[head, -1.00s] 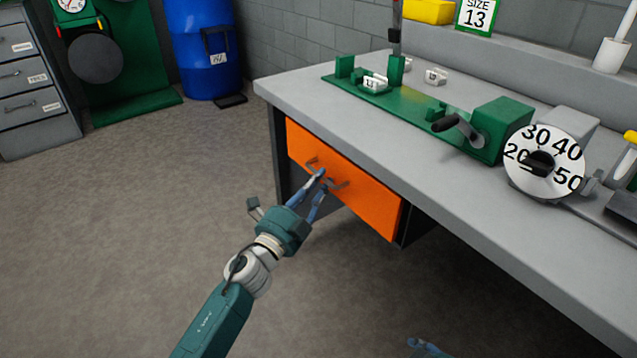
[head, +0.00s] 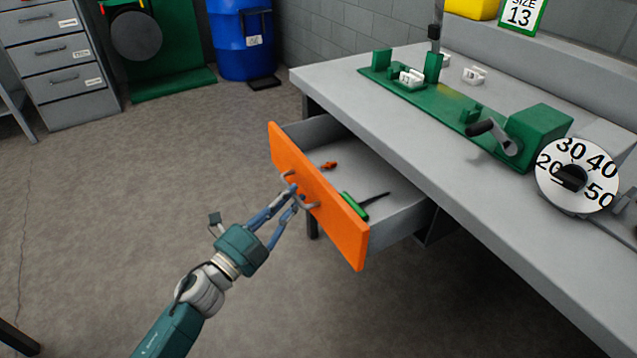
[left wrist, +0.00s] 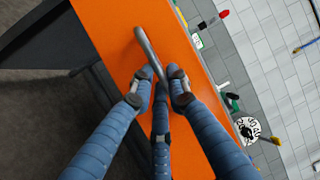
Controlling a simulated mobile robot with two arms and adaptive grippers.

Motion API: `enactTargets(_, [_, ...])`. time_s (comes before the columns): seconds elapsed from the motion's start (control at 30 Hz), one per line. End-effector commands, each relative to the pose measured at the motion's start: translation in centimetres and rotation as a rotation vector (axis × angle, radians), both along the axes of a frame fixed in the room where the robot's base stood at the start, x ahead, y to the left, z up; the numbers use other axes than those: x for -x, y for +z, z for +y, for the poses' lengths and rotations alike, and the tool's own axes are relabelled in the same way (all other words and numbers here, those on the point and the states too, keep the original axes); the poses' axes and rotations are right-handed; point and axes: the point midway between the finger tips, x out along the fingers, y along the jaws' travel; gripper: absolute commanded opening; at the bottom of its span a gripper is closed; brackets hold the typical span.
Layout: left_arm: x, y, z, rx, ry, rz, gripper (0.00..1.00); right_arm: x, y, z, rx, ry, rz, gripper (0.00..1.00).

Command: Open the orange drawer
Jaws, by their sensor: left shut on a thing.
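The orange drawer (head: 336,218) stands pulled out from under the grey workbench, with its grey inside showing. A green-handled tool (head: 356,205) and a small orange item (head: 328,165) lie in it. My left gripper (head: 293,193) is shut on the drawer's metal handle, at the front face. In the left wrist view the blue fingers (left wrist: 162,88) close around the handle (left wrist: 150,52) against the orange front (left wrist: 112,30). My right gripper is not in view.
The workbench top (head: 400,120) carries a green fixture with a crank (head: 495,135), white blocks and a numbered dial (head: 577,175). A blue barrel (head: 240,40) and grey cabinet (head: 60,65) stand at the back left. The floor left of the drawer is clear.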

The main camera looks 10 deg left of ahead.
Motion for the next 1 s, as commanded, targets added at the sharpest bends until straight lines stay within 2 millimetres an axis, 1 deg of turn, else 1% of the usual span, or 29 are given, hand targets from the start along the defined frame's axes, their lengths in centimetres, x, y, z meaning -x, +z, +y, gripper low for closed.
enactTargets(0.03, [0.9, -0.2, 1.2, -0.005, 0.002, 0.005, 0.0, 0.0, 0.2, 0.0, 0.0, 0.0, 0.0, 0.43])
enactTargets(0.1, [1.9, -0.2, 2.5, -0.006, 0.001, 0.004, 0.0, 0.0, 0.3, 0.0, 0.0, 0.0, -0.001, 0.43])
enactTargets(0.2, [3.2, -0.2, 4.3, -0.005, 0.001, 0.004, 0.0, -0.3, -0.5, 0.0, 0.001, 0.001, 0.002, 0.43])
enactTargets(0.4, [5.0, -0.2, 6.9, -0.003, 0.0, 0.003, 0.0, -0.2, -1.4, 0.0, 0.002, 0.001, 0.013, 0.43])
enactTargets(0.63, [6.1, -0.1, 8.3, -0.002, 0.0, 0.001, 0.0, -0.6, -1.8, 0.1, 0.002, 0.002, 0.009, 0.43])
enactTargets(1.0, [6.3, -0.1, 8.6, -0.002, 0.0, 0.001, 0.0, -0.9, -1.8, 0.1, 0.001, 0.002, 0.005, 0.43])
